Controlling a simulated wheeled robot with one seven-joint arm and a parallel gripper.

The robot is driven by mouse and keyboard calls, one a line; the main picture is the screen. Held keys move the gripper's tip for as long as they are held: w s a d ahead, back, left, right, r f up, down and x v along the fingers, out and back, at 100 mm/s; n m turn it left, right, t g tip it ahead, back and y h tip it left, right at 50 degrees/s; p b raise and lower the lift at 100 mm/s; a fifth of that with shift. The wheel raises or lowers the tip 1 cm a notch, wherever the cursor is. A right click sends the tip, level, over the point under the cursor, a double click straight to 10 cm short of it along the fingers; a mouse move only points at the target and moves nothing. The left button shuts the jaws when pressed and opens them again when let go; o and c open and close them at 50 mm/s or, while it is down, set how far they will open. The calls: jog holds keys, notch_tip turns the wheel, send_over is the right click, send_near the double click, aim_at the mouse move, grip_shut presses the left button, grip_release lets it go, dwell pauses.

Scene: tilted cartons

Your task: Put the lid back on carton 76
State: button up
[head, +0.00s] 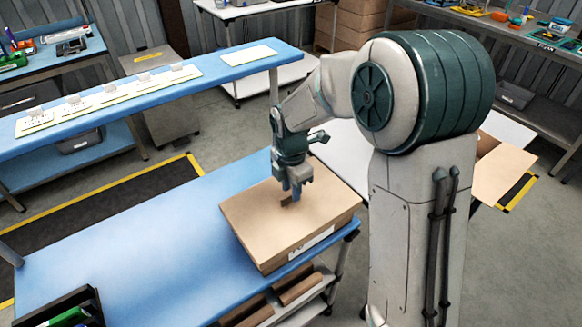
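A brown cardboard carton (275,247) sits at the right end of the blue table. Its top (262,215) is a flat brown panel, which looks like a lid lying on it. A white label (312,243) is on its front side, too small to read, so I cannot tell whether this is carton 76. My gripper (291,196) points down at the middle of this panel, with its fingertips at or just above a small dark brown patch. I cannot tell whether the fingers are apart or closed on something there.
An open carton (505,172) with a raised flap stands at the right, partly behind my arm. The blue table (150,245) is clear left of the carton, with a black bin (62,308) at its front left. A blue shelf (215,75) carries several small white items behind.

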notch_tip(320, 180, up, 19)
jog(key=p, duration=0.5)
dwell(0.6)
jog(key=s+d+m+t, duration=0.1)
jog(key=s+d+m, duration=0.6)
jog(key=m, duration=0.5)
jog(key=s+d+m+t, duration=0.2)
jog(key=s+d+m, duration=0.5)
jog(key=s+m, duration=0.5)
jog(key=shift+s+f+m+t, duration=0.15)
jog(key=shift+m+t, duration=0.15)
jog(key=shift+m, duration=0.1)
jog(key=shift+a, duration=0.1)
